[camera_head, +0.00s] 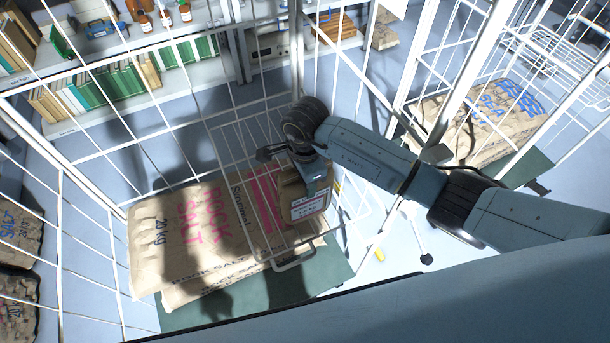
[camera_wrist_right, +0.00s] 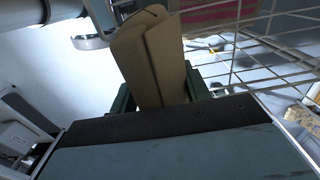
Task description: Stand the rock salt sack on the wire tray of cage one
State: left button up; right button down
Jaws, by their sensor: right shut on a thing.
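My right gripper (camera_head: 312,172) comes in from the right in the head view and is shut on a small brown paper sack (camera_head: 306,204) with a white label. In the right wrist view the sack (camera_wrist_right: 150,55) sits between the two green fingers. The sack appears roughly upright over the wire tray (camera_head: 292,262), a white wire shelf inside the cage. I cannot tell whether its base touches the wires. Wires also show in the wrist view (camera_wrist_right: 285,55). My left gripper is out of view.
Large "ROCK SALT" 20 kg sacks (camera_head: 180,232) lie stacked on a green base (camera_head: 285,290) below the tray. White cage bars (camera_head: 60,235) surround them. Another cage at right holds more sacks (camera_head: 480,120). Shelves with books (camera_head: 110,85) stand behind.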

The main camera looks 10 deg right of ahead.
jog(key=shift+w, duration=0.1)
jog(key=c, duration=0.7)
grip_release()
notch_tip(320, 180, up, 12)
jog(key=shift+r+b, duration=0.1)
jog(key=shift+b, duration=0.3)
